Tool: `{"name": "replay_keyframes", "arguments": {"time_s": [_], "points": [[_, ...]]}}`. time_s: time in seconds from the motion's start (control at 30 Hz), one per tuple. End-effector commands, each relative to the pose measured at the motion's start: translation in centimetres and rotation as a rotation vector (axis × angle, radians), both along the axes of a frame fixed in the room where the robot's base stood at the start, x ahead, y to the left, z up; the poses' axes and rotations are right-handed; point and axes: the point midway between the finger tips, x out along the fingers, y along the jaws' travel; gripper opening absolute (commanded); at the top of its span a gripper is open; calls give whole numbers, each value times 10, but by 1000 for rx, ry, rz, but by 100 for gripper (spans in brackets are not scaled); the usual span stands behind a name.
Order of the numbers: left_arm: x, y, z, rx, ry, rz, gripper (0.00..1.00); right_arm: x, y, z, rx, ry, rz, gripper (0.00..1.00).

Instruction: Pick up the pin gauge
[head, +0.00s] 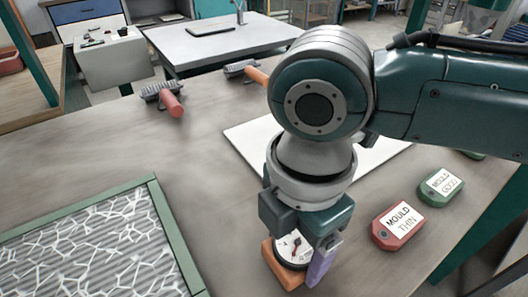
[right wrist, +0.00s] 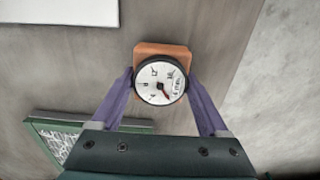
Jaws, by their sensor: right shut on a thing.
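The pin gauge (right wrist: 161,82) has a round white dial with a black rim, a red-tipped needle and an orange block-like body. In the right wrist view it sits between the two purple fingers of my right gripper (right wrist: 160,92), which is shut on it. In the head view my right gripper (head: 305,258) points down at the front of the table, and the gauge's dial (head: 292,247) and orange body show partly behind the fingers. I cannot tell whether the gauge touches the table. My left gripper is not in view.
A green-framed panel with white fibres (head: 160,190) lies at left. A red "MOULD THIN" tag (head: 398,226) and a green "MOULD GOOD" tag (head: 441,187) lie at right. A white sheet (head: 245,140) lies behind my arm. Brushes with red (head: 172,104) and orange handles lie at the back.

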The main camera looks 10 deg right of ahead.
Motion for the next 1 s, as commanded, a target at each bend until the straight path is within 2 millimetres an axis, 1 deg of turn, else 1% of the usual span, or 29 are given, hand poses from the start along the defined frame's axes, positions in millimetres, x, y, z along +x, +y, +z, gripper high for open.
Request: {"name": "replay_keyframes", "arguments": {"time_s": [0.03,0.07,0.5,0.73,0.83,0.93,1.0], "points": [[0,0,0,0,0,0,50,0,0,0,0,0,0,58],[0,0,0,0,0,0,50,0,0,0,0,0,0,55],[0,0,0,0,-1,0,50,0,0,0,0,0,0,6],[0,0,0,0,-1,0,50,0,0,1,0,-1,0,5],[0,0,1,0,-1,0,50,1,0,5,2,-2,0,5],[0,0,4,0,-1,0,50,1,0,14,2,-2,0,5],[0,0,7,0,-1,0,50,1,1,26,2,-3,1,5]]}}
